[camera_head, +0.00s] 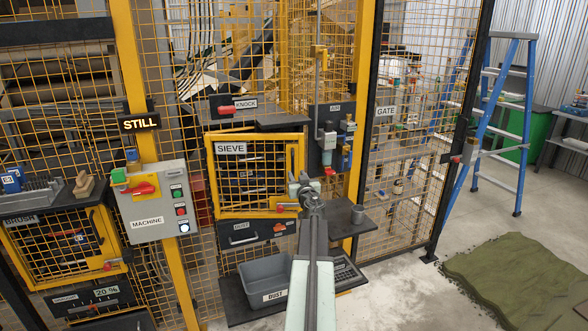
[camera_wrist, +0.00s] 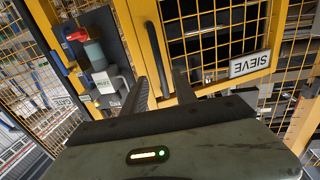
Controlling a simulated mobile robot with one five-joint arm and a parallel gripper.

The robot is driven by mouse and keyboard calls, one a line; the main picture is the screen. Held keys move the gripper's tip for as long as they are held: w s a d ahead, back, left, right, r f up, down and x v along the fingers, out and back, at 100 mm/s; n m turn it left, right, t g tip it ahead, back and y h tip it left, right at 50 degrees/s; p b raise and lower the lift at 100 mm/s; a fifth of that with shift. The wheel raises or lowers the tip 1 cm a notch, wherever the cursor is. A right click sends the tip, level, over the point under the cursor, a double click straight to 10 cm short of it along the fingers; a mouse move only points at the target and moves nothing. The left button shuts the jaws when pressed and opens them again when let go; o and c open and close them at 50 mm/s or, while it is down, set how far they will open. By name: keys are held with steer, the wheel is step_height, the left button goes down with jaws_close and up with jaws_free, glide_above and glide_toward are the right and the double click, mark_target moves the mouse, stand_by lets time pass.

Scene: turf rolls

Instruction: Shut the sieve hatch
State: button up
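The sieve hatch (camera_head: 212,178) is a yellow-framed mesh door with a SIEVE label, in the middle of the head view. Its dark upright handle (camera_head: 292,160) is on the right side, with a red latch (camera_head: 287,207) at the lower right corner. The frames do not show clearly whether the hatch is flush or slightly ajar. My gripper (camera_head: 304,183) is at the hatch's lower right, near the handle. In the wrist view the hatch appears upside down; my gripper's fingers (camera_wrist: 161,76) are apart, with the handle (camera_wrist: 154,50) just ahead between them. Contact is not visible.
An air panel (camera_head: 318,150) with fittings stands right of the hatch, and a small shelf (camera_head: 347,222) with a grey cup is below it. A grey dust bin (camera_head: 262,285) sits below. The machine control box (camera_head: 150,205) is left. Turf (camera_head: 515,280) lies on the right floor.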

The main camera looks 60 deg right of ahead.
mark_target(293, 168)
steer(key=x, duration=0.7)
steer(key=shift+w, duration=0.1)
jaws_close()
stand_by(1.1)
